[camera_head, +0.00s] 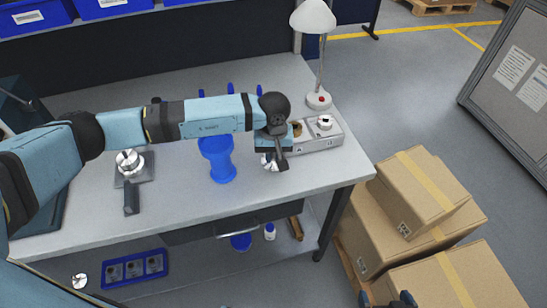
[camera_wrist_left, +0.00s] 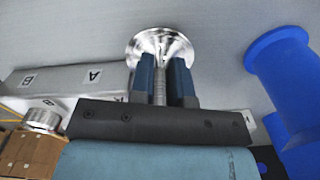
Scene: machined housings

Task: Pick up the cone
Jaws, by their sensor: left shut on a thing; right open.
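The cone (camera_wrist_left: 160,46) is a shiny metal piece with a wide flared end and a threaded stem. In the left wrist view the blue fingers of my left gripper (camera_wrist_left: 160,82) are shut around its stem, with the flared end beyond the fingertips. In the head view the cone (camera_head: 267,162) shows partly behind my left gripper (camera_head: 277,164), near the table's right side. Contact between cone and table cannot be told. My right gripper (camera_head: 386,299) shows only as dark and blue tips at the bottom edge, open and apart from the table.
A grey block (camera_head: 325,139) labelled A and B, with a round silver part (camera_head: 324,121), lies right of my left gripper. A blue flanged piece (camera_head: 220,165) stands left of it. A lamp (camera_head: 318,100) stands behind. Cardboard boxes (camera_head: 415,190) are stacked right of the table.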

